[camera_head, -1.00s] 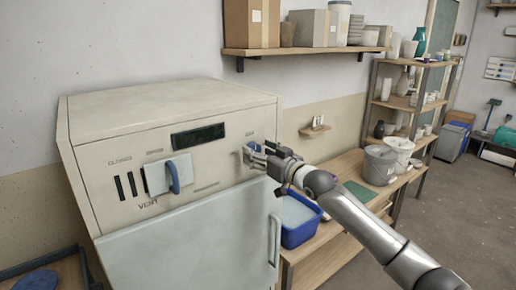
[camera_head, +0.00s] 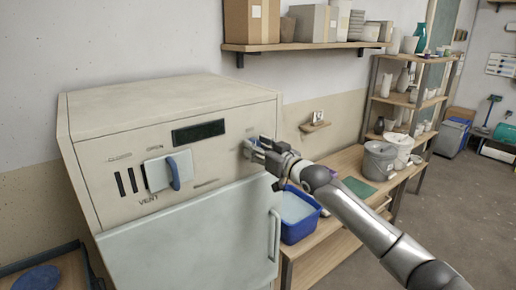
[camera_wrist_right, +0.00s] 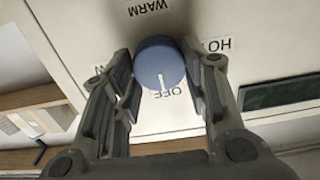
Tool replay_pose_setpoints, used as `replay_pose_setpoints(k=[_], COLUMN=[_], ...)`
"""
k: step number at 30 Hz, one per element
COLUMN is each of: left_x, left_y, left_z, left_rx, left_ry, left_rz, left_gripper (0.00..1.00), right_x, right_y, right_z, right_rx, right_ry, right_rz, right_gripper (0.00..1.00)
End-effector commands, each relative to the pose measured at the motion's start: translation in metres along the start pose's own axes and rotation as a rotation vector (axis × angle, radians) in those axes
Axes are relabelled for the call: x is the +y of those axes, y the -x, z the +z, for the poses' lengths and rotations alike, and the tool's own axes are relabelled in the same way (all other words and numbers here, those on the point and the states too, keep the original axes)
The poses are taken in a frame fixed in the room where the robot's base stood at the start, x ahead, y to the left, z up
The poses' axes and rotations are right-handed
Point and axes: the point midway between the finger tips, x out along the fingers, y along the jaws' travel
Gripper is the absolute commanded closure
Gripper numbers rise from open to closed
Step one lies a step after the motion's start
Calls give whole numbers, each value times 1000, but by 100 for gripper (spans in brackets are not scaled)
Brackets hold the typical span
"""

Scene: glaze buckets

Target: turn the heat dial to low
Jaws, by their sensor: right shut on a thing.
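The heat dial (camera_wrist_right: 160,60) is a round blue knob on the kiln's pale front panel. Its white mark points down at the OFF label in the right wrist view. WARM is printed above it and HOT to the right, partly covered. A label at the left is mostly hidden behind a finger, with only a W showing. My right gripper (camera_wrist_right: 157,75) is shut on the dial, one finger on each side. In the head view the right gripper (camera_head: 252,149) reaches the panel's right side and hides most of the dial. My left gripper is not in view.
The kiln (camera_head: 170,97) has a dark display (camera_head: 198,132), a blue-handled vent slider (camera_head: 173,172) and a closed door (camera_head: 190,240). A blue tub (camera_head: 298,225) stands below my right arm on a wooden bench. Buckets (camera_head: 379,160) stand farther right. A shelf (camera_head: 300,46) hangs above.

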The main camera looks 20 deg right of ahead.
Motion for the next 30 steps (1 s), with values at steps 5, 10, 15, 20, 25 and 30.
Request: replay_pose_setpoints(k=[5,10,15,20,25,30], left_x=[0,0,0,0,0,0], left_y=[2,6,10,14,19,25], left_z=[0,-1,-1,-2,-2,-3], left_rx=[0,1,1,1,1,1], left_ry=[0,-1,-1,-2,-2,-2], left_rz=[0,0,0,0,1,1], left_gripper=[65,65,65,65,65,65], right_x=[0,1,1,2,2,3], right_y=[0,0,0,0,0,0], right_z=[0,0,-1,0,0,0], right_rx=[-1,-1,0,-1,-1,0], right_ry=[-55,-163,-311,-464,-627,-789], right_rz=[0,0,0,0,0,0], right_gripper=[82,82,82,82,83,83])
